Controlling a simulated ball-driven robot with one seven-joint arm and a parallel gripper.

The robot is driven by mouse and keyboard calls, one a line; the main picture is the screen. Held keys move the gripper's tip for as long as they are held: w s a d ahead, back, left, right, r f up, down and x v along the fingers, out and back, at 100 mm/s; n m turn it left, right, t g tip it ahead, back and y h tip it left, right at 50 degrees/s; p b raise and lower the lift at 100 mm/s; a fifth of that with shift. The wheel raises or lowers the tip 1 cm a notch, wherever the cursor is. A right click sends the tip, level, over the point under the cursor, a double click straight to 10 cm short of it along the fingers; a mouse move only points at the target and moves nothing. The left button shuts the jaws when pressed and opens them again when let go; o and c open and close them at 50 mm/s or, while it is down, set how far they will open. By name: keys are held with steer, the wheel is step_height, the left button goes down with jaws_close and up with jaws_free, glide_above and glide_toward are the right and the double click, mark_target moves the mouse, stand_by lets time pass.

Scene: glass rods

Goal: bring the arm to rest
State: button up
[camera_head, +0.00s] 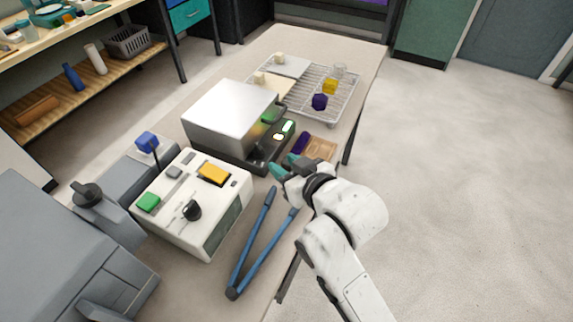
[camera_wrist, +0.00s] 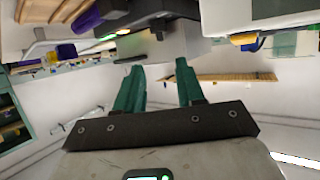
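My gripper (camera_head: 279,167) is above the table near the front of the silver-topped box, with my white arm reaching in from the lower right. In the wrist view its two green fingers (camera_wrist: 158,82) stand apart with nothing between them, so it is open and empty. The wrist camera looks across the room, with the table things along the top of its picture.
Near my gripper are the silver box (camera_head: 232,112), a wooden tray (camera_head: 320,148) and blue tongs (camera_head: 262,245). A control box (camera_head: 190,200) stands left. A wire rack (camera_head: 330,92) holds yellow and purple pieces. The floor (camera_head: 470,190) at right is clear.

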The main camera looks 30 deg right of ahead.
steer(key=s+d+f+g, duration=0.2)
steer(key=s+f+g, duration=0.2)
steer(key=s, duration=0.5)
steer(key=s+d+f+m+g+h, duration=0.1)
steer(key=s+d+f+g, duration=0.1)
steer(key=s+f+g, duration=0.2)
steer(key=s+d+f+g, duration=0.3)
steer(key=s+f, duration=0.6)
steer(key=s, duration=0.6)
steer(key=shift+s+f+g, duration=0.15)
steer(key=shift+s+g, duration=0.05)
steer(key=shift+g, duration=0.5)
